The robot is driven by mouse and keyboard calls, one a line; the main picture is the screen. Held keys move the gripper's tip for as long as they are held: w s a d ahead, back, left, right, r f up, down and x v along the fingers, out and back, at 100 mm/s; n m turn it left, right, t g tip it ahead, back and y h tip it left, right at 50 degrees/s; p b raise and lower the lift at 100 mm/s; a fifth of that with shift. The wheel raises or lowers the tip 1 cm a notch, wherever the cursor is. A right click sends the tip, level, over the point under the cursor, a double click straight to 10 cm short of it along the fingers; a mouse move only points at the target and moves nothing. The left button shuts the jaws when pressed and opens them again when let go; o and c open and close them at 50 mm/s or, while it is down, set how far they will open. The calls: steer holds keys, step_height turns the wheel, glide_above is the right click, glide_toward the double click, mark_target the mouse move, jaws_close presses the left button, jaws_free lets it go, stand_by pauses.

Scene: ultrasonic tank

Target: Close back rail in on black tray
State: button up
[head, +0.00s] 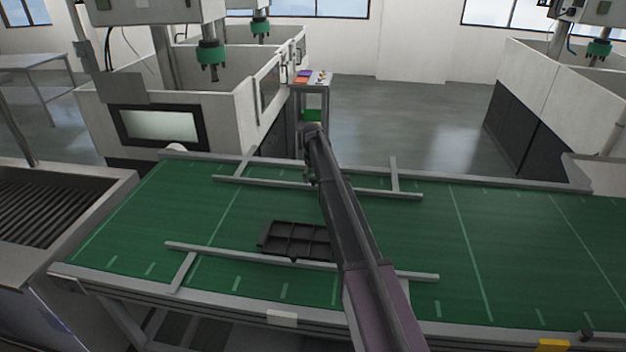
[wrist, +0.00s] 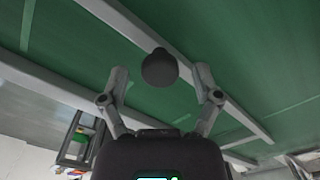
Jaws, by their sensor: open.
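The black tray (head: 284,239), divided into compartments, lies on the green belt in the head view. Its near side is close to the front rail (head: 215,250); whether they touch I cannot tell. The back rail (head: 262,182) runs beyond the tray, with a strip of bare belt between them. My arm hides the tray's right end. My gripper (head: 310,175) is at the back rail, mostly hidden by my arm. In the wrist view my gripper (wrist: 161,78) is open, its fingers either side of a dark round knob (wrist: 159,68). The knob appears over the back rail (wrist: 135,28); contact is unclear.
The green conveyor belt (head: 520,250) is clear on the right. A white machine (head: 215,115) stands behind the belt, with a small shelf (head: 312,100) beside it. A grey roller unit (head: 100,185) adjoins the left end.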

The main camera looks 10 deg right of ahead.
jaws_close()
steer(key=s+a, duration=0.2)
steer(key=s, duration=0.4)
steer(key=s+a, duration=0.2)
steer(key=s, duration=0.5)
steer(key=s+a, duration=0.2)
steer(key=s, duration=0.4)
steer(key=shift+s+a, duration=0.2)
steer(key=shift+s, duration=0.2)
jaws_free()
steer(key=shift+w, duration=0.2)
